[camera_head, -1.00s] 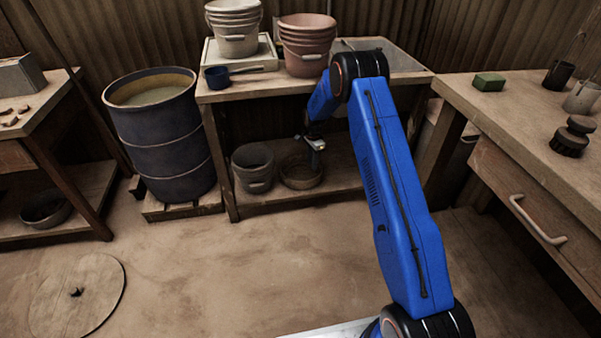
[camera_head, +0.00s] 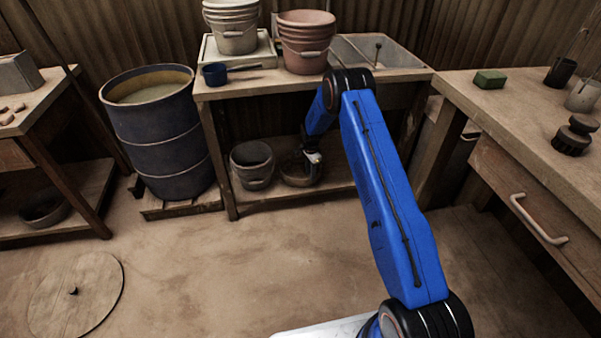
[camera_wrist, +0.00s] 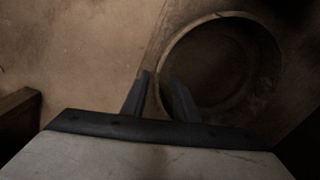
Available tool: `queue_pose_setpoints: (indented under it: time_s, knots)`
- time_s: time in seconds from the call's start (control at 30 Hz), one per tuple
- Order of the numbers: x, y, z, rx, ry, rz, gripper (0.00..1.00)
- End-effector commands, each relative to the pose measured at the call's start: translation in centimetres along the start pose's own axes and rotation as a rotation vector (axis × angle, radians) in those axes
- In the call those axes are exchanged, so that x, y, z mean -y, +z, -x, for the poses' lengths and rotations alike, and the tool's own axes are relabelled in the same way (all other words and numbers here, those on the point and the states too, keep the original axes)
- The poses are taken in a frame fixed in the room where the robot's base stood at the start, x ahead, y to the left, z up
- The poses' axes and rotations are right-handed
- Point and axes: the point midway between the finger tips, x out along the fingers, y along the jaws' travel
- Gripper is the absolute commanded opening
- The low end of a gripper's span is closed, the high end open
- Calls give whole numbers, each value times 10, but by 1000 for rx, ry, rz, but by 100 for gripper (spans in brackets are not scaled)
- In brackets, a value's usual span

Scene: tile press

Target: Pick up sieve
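The sieve, a round brown rimmed vessel (camera_head: 294,178), stands on the lower shelf under the back bench, partly hidden by my arm's end. In the wrist view the sieve (camera_wrist: 262,48) shows as a wide ring with a dark inside, right of centre. My gripper (camera_wrist: 160,80) is open, its two dark fingers apart and empty. In that picture they lie on either side of the sieve's near-left rim, one outside and one over the inside. I cannot tell whether they touch it. In the head view my gripper (camera_head: 313,160) is low over the sieve; its fingers are not clear.
A grey bucket (camera_head: 252,166) stands on the same shelf, left of the sieve. The bench top (camera_head: 300,82) overhangs the shelf and carries stacked buckets (camera_head: 305,42) and a blue scoop (camera_head: 216,74). A dark barrel (camera_head: 155,130) stands left.

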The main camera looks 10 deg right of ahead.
Motion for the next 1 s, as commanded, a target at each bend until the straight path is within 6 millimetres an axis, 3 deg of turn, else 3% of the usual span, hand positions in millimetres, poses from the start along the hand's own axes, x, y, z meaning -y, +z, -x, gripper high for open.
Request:
queue_pose_setpoints:
  time_s: [0.23,0.53,0.67,1.0]
  knots:
    - [-2,-2,-35,1,3,0,27]
    - [-1,-2,-42,0,1,0,27]
    - [-1,-2,-42,0,1,0,0]
    - [-1,-2,-41,0,0,0,0]
